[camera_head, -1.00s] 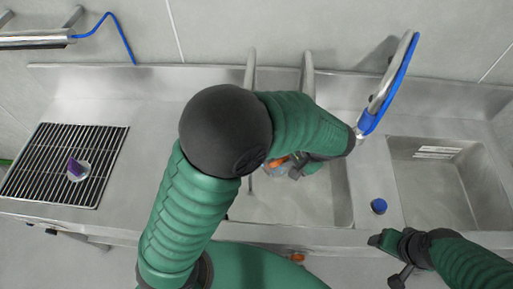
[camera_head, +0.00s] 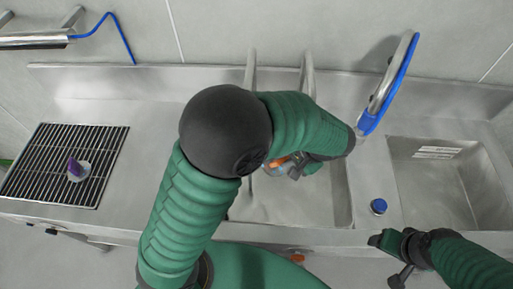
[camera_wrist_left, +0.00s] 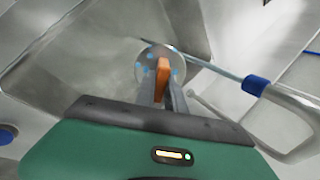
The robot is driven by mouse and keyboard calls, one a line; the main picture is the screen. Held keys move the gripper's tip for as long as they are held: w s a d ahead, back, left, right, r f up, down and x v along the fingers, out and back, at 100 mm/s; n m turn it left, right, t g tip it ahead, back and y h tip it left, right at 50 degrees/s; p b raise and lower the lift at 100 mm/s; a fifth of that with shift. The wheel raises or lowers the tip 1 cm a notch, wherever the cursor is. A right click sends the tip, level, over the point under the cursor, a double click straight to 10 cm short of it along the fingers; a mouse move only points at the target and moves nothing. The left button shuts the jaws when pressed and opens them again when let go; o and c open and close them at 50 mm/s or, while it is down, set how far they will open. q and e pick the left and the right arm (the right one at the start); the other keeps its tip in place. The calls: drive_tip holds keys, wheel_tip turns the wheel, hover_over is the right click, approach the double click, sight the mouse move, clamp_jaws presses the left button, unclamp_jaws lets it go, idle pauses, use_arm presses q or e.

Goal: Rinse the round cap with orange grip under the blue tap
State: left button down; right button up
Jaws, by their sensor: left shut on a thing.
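The round clear cap (camera_wrist_left: 147,69) with its orange grip (camera_wrist_left: 163,77) is in my left gripper (camera_wrist_left: 165,92), which is shut on the grip. Blue spots show on the cap's disc. In the head view the orange grip (camera_head: 278,162) is partly hidden by my left arm, with my left gripper (camera_head: 292,170) over the middle basin. In the wrist view a grey tap with a blue collar (camera_wrist_left: 256,85) is at right, and a thin grey line runs from it towards the cap; I cannot tell if this is water. My right gripper (camera_head: 385,240) is at lower right, its jaws unclear.
The middle basin (camera_head: 320,205) lies under my left arm. A second basin (camera_head: 435,190) is at right, with a blue-hosed spout (camera_head: 385,90) behind. A blue knob (camera_head: 378,206) sits between them. At left, a dark rack (camera_head: 40,165) holds a purple-gripped cap (camera_head: 75,168).

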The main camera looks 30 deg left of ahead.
use_arm(q)
drive_tip(key=s+d+r+p, duration=0.1)
drive_tip(key=d+r+p, duration=0.2)
drive_tip(key=d+r, duration=0.1)
drive_tip(key=shift+d, duration=0.5)
drive_tip(key=shift+s, duration=0.1)
idle(0.4)
